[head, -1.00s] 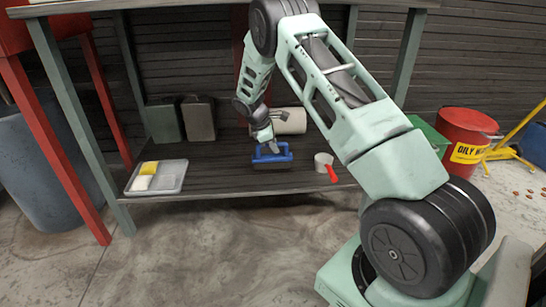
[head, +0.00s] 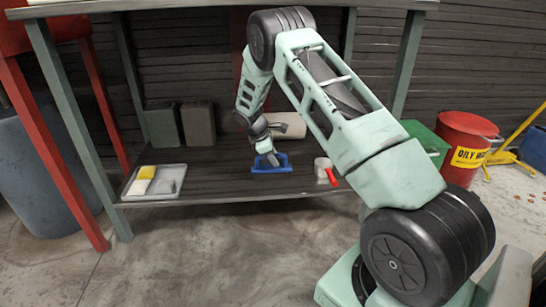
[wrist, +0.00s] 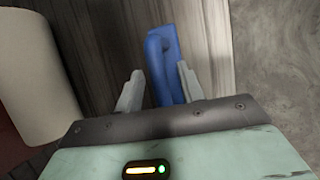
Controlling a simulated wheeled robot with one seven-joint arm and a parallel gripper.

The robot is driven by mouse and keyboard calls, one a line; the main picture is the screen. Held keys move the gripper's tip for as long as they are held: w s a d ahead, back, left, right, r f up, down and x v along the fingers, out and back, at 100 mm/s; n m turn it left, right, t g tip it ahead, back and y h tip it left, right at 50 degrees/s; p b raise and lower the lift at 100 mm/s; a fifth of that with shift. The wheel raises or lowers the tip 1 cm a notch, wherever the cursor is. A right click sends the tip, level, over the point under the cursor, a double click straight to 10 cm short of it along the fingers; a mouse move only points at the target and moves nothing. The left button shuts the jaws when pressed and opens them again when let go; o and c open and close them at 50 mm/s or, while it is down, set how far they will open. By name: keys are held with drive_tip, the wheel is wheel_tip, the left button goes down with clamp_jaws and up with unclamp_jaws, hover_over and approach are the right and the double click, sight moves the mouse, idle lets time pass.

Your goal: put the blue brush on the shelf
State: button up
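The blue brush (head: 271,169) lies on the dark lower shelf (head: 225,188) near its front edge, in the middle. In the wrist view its blue handle (wrist: 163,65) stands between the two pale fingers. My gripper (head: 272,159) reaches down onto the brush from behind. In the wrist view my gripper (wrist: 160,85) is open around the handle, with a gap on the left and the right finger close beside or touching it. The underside of the brush is hidden.
A grey tray (head: 174,187) with yellow and white blocks is on the shelf's left. A white roll (head: 290,125) lies behind the brush; a white cup (head: 321,166) and a red-handled item (head: 332,177) are to its right. Two dark containers (head: 198,124) stand at the back.

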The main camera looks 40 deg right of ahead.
drive_tip(key=p+v, duration=0.6)
drive_tip(key=v, duration=0.5)
drive_tip(key=s+a+r+y, duration=0.1)
drive_tip(key=s+a+r, duration=0.3)
drive_tip(key=a, duration=0.5)
drive_tip(key=s+a+r+m+t+y, duration=0.1)
drive_tip(key=s+a+r+y, duration=0.2)
drive_tip(key=a, duration=0.7)
drive_tip(key=s+a+r, duration=0.4)
drive_tip(key=a, duration=0.5)
drive_tip(key=s+a+r, duration=0.1)
drive_tip(key=s+a, duration=0.4)
drive_tip(key=s, duration=0.8)
drive_tip(key=s+a+r+m+y, duration=0.1)
drive_tip(key=s+a, duration=0.4)
drive_tip(key=s, duration=0.8)
drive_tip(key=shift+s+a+r+y, duration=0.2)
drive_tip(key=shift+s+r+y, duration=0.15)
drive_tip(key=shift+r, duration=0.35)
drive_tip(key=shift+r+p, duration=0.1)
drive_tip(key=shift+p, duration=0.25)
wheel_tip(320, 180, up, 48)
drive_tip(key=p, duration=4.7)
drive_tip(key=shift+f+p, duration=0.2)
drive_tip(key=shift+p, duration=0.1)
